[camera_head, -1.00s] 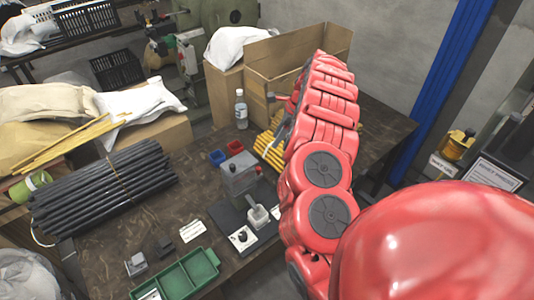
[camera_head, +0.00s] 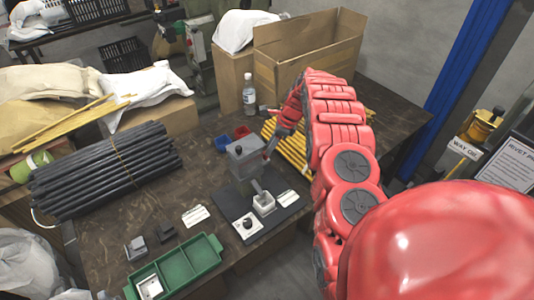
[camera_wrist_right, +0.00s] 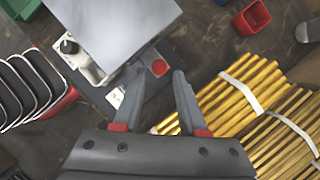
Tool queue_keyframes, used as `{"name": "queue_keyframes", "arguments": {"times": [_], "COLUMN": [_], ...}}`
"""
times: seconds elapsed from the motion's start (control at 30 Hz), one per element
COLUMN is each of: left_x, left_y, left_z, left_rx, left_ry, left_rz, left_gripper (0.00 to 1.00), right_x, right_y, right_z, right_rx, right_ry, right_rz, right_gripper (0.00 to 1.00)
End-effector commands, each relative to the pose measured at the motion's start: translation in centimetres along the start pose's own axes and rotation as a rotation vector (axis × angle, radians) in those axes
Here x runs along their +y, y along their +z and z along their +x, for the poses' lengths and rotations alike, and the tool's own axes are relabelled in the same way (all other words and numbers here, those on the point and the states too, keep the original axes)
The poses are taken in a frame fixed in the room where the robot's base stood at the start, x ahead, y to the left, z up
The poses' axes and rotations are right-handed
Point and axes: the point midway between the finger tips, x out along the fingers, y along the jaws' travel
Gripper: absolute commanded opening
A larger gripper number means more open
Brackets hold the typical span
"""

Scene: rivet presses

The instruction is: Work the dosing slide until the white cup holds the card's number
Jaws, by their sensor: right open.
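The dosing device has a grey box-shaped hopper (camera_head: 244,158) over a dark base plate (camera_head: 238,207). The white cup (camera_head: 264,203) stands on the plate in front of the hopper. My right gripper (camera_wrist_right: 160,72) is open beside the hopper, on its right side in the head view. The cup's contents cannot be made out. My left gripper is out of view.
A white block with a black knob (camera_head: 247,225) sits by the cup. A green tray (camera_head: 205,262) is at the front. Blue (camera_head: 223,142) and red (camera_head: 241,132) bins stand behind the hopper. Yellow rods (camera_head: 292,150) lie to the right, dark rods (camera_head: 105,170) to the left.

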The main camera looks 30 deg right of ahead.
Motion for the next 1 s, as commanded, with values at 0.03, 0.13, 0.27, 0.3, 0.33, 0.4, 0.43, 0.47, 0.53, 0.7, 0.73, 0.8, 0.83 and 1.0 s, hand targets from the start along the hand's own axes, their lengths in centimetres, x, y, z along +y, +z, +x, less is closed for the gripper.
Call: {"name": "queue_keyframes", "arguments": {"times": [0.03, 0.13, 0.27, 0.3, 0.33, 0.4, 0.43, 0.47, 0.53, 0.7, 0.73, 0.8, 0.83, 1.0], "left_x": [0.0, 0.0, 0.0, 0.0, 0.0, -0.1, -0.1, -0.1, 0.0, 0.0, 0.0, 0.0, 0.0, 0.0], "left_y": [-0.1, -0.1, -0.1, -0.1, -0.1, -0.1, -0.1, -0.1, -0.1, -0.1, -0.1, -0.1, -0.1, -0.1], "left_z": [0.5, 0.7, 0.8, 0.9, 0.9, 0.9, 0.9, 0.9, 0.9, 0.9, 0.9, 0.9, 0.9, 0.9], "left_rx": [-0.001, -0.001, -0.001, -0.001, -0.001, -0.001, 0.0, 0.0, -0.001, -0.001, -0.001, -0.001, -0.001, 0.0], "left_ry": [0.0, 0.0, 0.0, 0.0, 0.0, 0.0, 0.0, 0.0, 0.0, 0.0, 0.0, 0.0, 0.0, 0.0], "left_rz": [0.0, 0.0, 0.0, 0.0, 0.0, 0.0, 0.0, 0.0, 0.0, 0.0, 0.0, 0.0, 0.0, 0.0], "left_gripper": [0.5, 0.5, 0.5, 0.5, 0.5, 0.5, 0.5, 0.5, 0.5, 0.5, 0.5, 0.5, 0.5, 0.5], "right_x": [0.1, 0.0, 0.0, 0.1, 0.1, 0.1, 0.0, 0.0, 0.0, 0.0, 0.0, 0.0, 0.0, 0.0], "right_y": [0.0, 0.0, 0.0, 0.0, 0.0, 0.1, 0.1, 0.1, 0.1, 0.1, 0.1, 0.1, 0.1, 0.1], "right_z": [0.6, 1.8, 2.8, 3.1, 3.2, 3.4, 3.5, 3.5, 3.5, 3.5, 3.5, 3.5, 3.5, 3.5], "right_rx": [0.001, 0.002, 0.001, 0.0, 0.0, -0.001, -0.001, -0.001, -0.001, -0.001, -0.001, -0.001, -0.001, -0.001], "right_ry": [0.002, 0.001, 0.001, 0.002, 0.001, 0.0, 0.0, 0.0, -0.001, -0.001, -0.001, 0.0, 0.0, 0.0], "right_rz": [0.0, 0.0, -0.001, -0.001, -0.001, -0.001, -0.001, -0.001, -0.001, -0.001, -0.001, -0.001, -0.001, -0.001], "right_gripper": [0.41, 0.41, 0.41, 0.41, 0.41, 0.41, 0.41, 0.41, 0.41, 0.4, 0.34, 0.22, 0.16, 0.0]}}
